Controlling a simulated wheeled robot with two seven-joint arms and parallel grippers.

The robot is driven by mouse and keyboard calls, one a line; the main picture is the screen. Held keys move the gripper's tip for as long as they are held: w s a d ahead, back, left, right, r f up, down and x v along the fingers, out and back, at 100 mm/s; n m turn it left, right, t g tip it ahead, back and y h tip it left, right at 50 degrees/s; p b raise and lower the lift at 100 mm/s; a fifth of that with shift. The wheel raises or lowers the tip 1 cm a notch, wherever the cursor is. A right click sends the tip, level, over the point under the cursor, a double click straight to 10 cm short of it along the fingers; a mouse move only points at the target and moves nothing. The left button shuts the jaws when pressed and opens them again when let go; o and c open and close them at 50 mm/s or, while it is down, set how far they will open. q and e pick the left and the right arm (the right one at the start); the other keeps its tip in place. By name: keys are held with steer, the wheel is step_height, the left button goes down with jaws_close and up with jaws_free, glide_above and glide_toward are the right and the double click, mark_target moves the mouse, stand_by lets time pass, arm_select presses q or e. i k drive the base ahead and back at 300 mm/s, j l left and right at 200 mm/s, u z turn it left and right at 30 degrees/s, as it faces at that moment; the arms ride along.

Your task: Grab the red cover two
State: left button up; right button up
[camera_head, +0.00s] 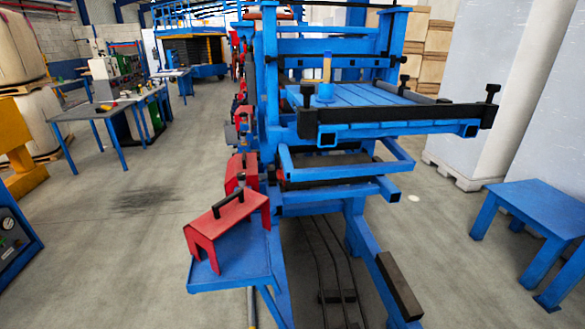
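A red cover (227,223) with a black handle on top rests on a small blue side shelf (243,267) at the left of the blue machine. It is an open-ended, roof-shaped piece and stands upright, tilted a little in the picture. A second red cover (236,171) with a dark handle sits behind it on the machine's side. A further red cover (244,117) shows farther back. I cannot tell which one is called two. Neither of my grippers is in view.
The blue machine frame (345,91) fills the centre, with a black front bar (397,118). A low blue table (541,210) stands at the right. A dark workbench (92,112) stands at the far left. The floor left of the shelf is clear.

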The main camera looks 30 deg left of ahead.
mark_target(201, 233)
steer(key=u, duration=1.5)
steer(key=i+l, duration=0.05)
